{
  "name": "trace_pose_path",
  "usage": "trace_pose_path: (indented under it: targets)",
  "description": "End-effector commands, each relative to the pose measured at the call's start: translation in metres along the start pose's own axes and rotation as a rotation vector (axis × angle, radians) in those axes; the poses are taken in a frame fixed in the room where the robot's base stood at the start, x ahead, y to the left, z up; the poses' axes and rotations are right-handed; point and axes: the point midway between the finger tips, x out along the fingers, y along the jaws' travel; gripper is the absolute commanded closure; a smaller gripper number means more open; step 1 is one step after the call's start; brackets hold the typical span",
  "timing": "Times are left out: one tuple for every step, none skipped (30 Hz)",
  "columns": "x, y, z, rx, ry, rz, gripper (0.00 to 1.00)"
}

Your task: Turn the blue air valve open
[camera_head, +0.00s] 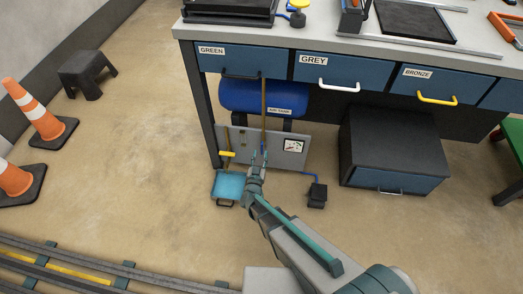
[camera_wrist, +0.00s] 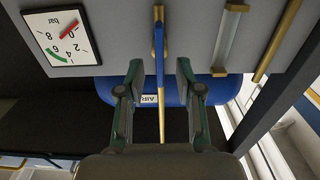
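The blue air valve (camera_wrist: 158,42) is a narrow blue lever on the vertical brass pipe (camera_wrist: 160,15), in front of a grey panel. It lies roughly in line with the pipe. In the head view the valve (camera_head: 263,148) is a small blue spot just past my fingertips. My gripper (camera_wrist: 160,72) is open, one finger on each side of the pipe line, with the lever between or just beyond the tips. I see no clear contact. It also shows low in front of the panel in the head view (camera_head: 260,158).
A pressure gauge (camera_wrist: 60,38) with a red needle is on the grey panel (camera_head: 240,140). Drawers overhang above.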

Motion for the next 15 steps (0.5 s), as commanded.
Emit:
trace_pose_path:
  targets:
    - [-0.013, 0.001, -0.001, -0.001, -0.002, -0.002, 0.65]
    - [-0.019, 0.001, -0.001, -0.001, -0.003, -0.003, 0.65]
    - [-0.027, 0.001, -0.002, -0.001, -0.001, -0.002, 0.65]
    - [-0.032, 0.001, -0.002, -0.001, -0.001, -0.002, 0.65]
    - [-0.038, 0.0, -0.001, -0.001, -0.002, -0.003, 0.65]
    - [-0.044, 0.0, -0.001, -0.001, -0.002, -0.003, 0.65]
    - [-0.049, 0.001, -0.001, -0.001, -0.002, -0.002, 0.65]
    - [-0.053, 0.001, -0.001, -0.001, -0.001, -0.002, 0.65]
    - [-0.058, 0.0, -0.001, -0.001, -0.001, -0.003, 0.65]
    - [-0.061, 0.0, -0.001, -0.001, -0.001, -0.003, 0.65]
    - [-0.064, 0.0, -0.001, -0.001, -0.001, -0.002, 0.65]
    - [-0.068, 0.0, -0.001, -0.001, -0.001, -0.001, 0.65]
    - [-0.07, 0.001, 0.0, 0.0, -0.001, 0.0, 0.65]
    - [-0.071, 0.001, 0.0, 0.0, -0.001, 0.0, 0.65]
    - [-0.073, 0.0, 0.0, 0.0, -0.001, 0.0, 0.65]
